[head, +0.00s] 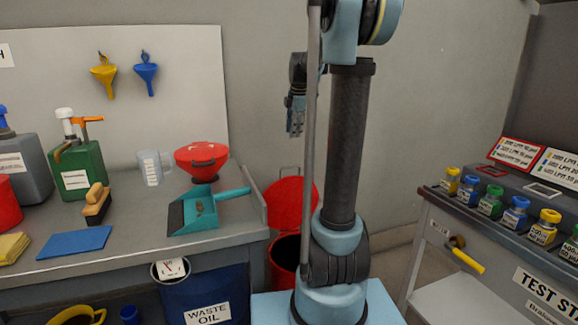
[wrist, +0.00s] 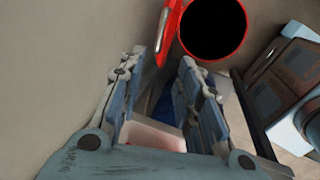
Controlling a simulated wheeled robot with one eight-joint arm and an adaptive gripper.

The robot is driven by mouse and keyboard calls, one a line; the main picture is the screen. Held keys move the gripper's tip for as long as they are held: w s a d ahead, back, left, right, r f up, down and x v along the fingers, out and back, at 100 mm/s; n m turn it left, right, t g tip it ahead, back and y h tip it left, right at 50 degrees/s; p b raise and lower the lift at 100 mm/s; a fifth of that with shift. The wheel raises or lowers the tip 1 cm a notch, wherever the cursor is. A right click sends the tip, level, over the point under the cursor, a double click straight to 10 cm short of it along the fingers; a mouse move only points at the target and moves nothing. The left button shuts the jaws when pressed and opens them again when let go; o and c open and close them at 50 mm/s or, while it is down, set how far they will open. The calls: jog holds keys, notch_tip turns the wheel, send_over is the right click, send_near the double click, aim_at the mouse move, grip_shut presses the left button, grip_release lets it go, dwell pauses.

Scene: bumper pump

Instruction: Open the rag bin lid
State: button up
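The red rag bin (head: 284,262) stands on the floor between the bench and my arm, partly hidden by the arm. Its red lid (head: 291,200) stands raised, tilted up behind the dark opening. In the wrist view the round red-rimmed bin opening (wrist: 245,48) is black inside, and the lid (wrist: 171,32) shows nearly edge-on beside it. My gripper (head: 295,134) hangs pointing down, above the lid in the head picture. In the wrist view my gripper's fingers (wrist: 163,62) are spread apart with no lid between them; they look apart from the bin.
A grey workbench (head: 130,262) at left holds a red funnel (head: 202,160), a teal dustpan (head: 200,212) and a green jug (head: 78,170). A blue waste oil drum (head: 205,292) stands under it. A test stand (head: 462,225) with a yellow-handled valve (head: 467,260) is at right.

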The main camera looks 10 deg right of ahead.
jog(key=d+x, duration=0.1)
jog(key=x, duration=1.6)
jog(key=shift+a, duration=0.5)
grip_shut()
